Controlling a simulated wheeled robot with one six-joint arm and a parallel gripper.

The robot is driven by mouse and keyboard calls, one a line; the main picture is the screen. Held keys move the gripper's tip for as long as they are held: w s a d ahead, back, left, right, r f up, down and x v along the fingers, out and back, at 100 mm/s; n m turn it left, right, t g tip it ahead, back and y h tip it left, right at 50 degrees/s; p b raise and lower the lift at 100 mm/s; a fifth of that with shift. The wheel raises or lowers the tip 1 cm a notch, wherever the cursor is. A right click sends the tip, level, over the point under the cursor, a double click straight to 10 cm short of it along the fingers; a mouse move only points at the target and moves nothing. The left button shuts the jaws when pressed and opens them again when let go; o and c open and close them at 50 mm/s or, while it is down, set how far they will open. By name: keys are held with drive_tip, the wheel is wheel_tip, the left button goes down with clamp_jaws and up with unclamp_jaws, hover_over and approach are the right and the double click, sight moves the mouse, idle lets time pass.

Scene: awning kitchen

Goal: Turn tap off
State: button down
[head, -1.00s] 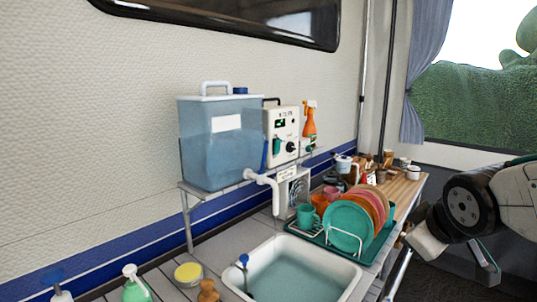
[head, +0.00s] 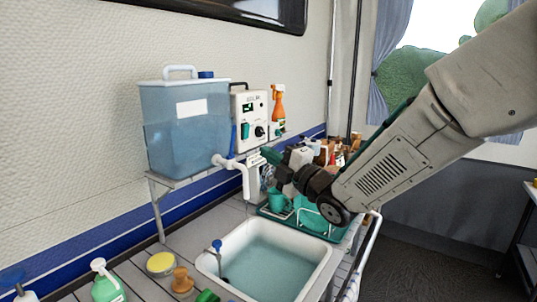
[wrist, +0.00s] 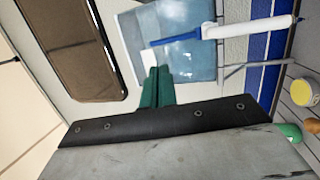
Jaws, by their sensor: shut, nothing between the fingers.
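The tap is a white spout (head: 228,162) at the base of the blue water tank (head: 185,125), with a blue lever (head: 233,137) standing upright on it. The wrist view shows the white spout (wrist: 250,28) and blue lever (wrist: 175,41) end to end in front of the tank. My gripper (head: 268,155) has green fingers and is to the right of the tap in the head view, apart from it. In the wrist view its fingers (wrist: 157,72) are together and empty, just below the lever. I cannot make out running water.
A white control box (head: 249,115) and an orange spray bottle (head: 278,108) stand right of the tank. The water-filled sink (head: 316,280) is below. A green dish rack (head: 318,233) sits under my arm. A yellow-lidded tub (head: 160,263) and green bottle (head: 106,288) stand in front left.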

sight(232, 142)
drive_tip(key=x, duration=1.1)
drive_tip(key=shift+w, duration=0.1)
